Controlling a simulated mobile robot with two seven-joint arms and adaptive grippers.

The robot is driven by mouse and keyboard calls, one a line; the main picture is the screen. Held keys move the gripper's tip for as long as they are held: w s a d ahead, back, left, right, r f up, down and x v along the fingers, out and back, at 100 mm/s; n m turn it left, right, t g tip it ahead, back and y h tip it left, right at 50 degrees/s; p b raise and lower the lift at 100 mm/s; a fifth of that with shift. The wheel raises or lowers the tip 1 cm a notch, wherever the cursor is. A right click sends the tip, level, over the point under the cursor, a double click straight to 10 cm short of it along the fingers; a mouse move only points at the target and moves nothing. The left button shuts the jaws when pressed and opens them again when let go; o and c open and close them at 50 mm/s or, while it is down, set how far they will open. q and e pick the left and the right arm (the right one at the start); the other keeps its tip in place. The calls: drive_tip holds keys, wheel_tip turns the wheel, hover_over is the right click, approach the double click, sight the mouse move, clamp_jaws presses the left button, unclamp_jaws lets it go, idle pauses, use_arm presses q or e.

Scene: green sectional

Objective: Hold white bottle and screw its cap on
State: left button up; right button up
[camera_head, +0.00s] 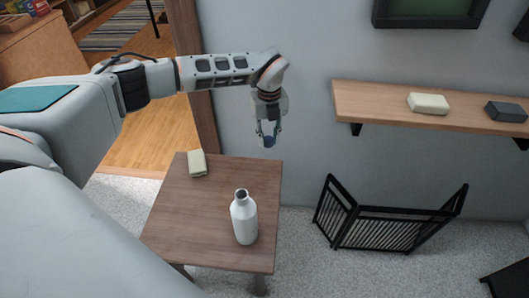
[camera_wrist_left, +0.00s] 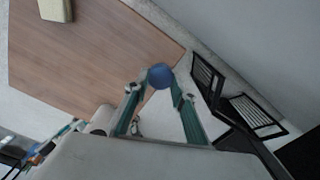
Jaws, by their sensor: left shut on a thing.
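The white bottle (camera_head: 244,220) stands upright near the front right part of the small brown table (camera_head: 185,222). Its neck shows a dark open top with no cap on it. My left gripper (camera_head: 268,136) points down and is shut on a dark blue cap (camera_head: 268,142), which also shows between the fingertips in the left wrist view (camera_wrist_left: 160,76). The gripper and cap are in the air, clear of the bottle, toward the wall and to its right in the head view. My right gripper is not in view.
A pale block (camera_head: 197,163) lies at the table's back left corner. A wooden wall shelf (camera_head: 380,106) holds a cream block (camera_head: 429,103) and a dark block (camera_head: 506,111). A black folding rack (camera_head: 385,225) stands on the carpet to the right. The table's middle is clear.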

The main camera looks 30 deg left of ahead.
sight(268, 140)
use_arm(q)
wheel_tip(268, 140, up, 6)
drive_tip(key=shift+p, duration=0.55)
drive_tip(key=shift+r, duration=0.25)
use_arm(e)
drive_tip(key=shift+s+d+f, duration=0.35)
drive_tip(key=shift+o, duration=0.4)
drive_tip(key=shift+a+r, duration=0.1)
